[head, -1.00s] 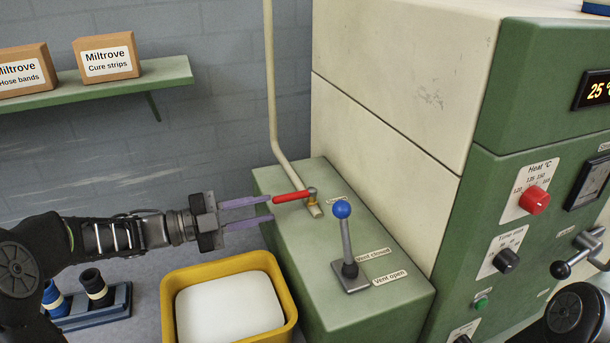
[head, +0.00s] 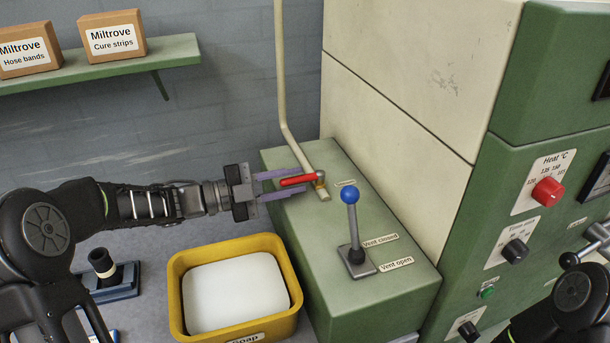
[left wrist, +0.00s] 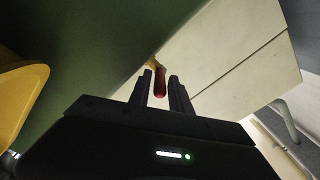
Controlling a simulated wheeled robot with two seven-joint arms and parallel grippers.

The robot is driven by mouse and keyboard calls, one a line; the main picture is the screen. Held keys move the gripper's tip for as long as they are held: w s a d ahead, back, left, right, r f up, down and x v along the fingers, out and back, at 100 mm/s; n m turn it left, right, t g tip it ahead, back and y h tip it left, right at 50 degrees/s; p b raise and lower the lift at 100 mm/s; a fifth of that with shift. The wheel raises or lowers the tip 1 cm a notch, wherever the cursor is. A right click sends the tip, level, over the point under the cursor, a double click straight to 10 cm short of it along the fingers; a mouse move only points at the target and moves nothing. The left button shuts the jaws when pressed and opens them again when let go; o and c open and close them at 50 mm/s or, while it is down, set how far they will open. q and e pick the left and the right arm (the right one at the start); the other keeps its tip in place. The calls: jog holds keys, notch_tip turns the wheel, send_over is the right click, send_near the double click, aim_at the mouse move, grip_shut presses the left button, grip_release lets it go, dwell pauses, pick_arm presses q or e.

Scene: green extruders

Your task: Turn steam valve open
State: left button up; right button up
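The steam valve has a red lever handle (head: 298,181) on a brass-coloured fitting (head: 320,182), at the foot of a cream pipe (head: 283,85) on top of the green box (head: 335,285). The lever points left, across the pipe. My left gripper (head: 303,179) is open, with its two purple-grey fingers on either side of the red lever. In the left wrist view the red lever (left wrist: 160,83) sits between the dark fingers, with a gap visible on each side. The right gripper is out of view; part of my right arm shows at lower right.
A blue-knobbed vent lever (head: 352,228) stands upright on the same box, right of the valve. A yellow soap tub (head: 178,290) stands left of the box. A green shelf (head: 170,58) with cartons is on the back wall. The cream and green machine (head: 425,85) rises at right.

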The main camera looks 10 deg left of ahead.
aim_at(305, 178)
pick_arm(q)
jog(key=shift+x, duration=1.6)
jog(key=shift+c, duration=0.3)
grip_shut()
